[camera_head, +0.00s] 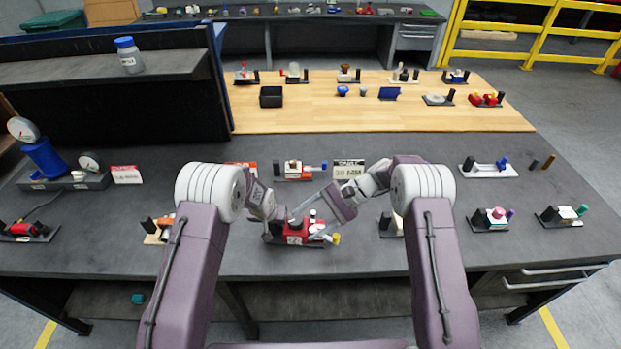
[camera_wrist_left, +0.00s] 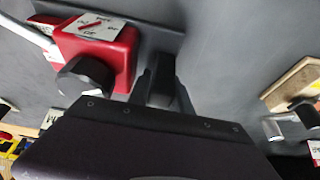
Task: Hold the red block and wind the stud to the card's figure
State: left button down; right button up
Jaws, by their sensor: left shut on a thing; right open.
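The red block (camera_head: 293,236) sits on a dark base at the front middle of the bench, with a yellow end piece (camera_head: 336,239) on its right. In the left wrist view the red block (camera_wrist_left: 118,62) has a white label with a red mark on top and a black round knob (camera_wrist_left: 85,77) on its side. My left gripper (camera_head: 271,233) is at the block's left end, shut on what looks like a black post (camera_wrist_left: 165,78) beside the block. My right gripper (camera_head: 305,223) is open, its two fingers reaching over the block from the right. The stud is not clear.
Similar units stand to the right. Gauges (camera_head: 22,129) are at far left.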

jog(key=a+n+g+h, duration=0.1)
jog(key=n+h, duration=0.1)
jog(key=n, duration=0.3)
jog(key=n+t+h, duration=0.4)
jog(key=n+h, duration=0.5)
jog(key=n, duration=0.8)
send_near(296, 219)
jog(key=shift+g, duration=0.3)
notch_tip(296, 219, down, 9)
jog(key=shift+w+d+r, duration=0.15)
notch_tip(296, 219, up, 12)
jog(key=n, duration=0.1)
notch_tip(296, 219, down, 12)
jog(key=shift+f, duration=0.1)
jog(key=shift+w+a+r+n, duration=0.1)
jog(key=shift+a+r+n, duration=0.15)
jog(key=shift+n, duration=0.55)
jog(key=d+r, duration=0.2)
jog(key=r, duration=0.6)
jog(key=d+r+m+y, duration=0.1)
jog(key=d+r, duration=0.1)
jog(key=r, duration=0.6)
jog(key=shift+s+d+r+m, duration=0.25)
jog(key=shift+d+r+m, duration=0.05)
jog(key=shift+d+r, duration=0.05)
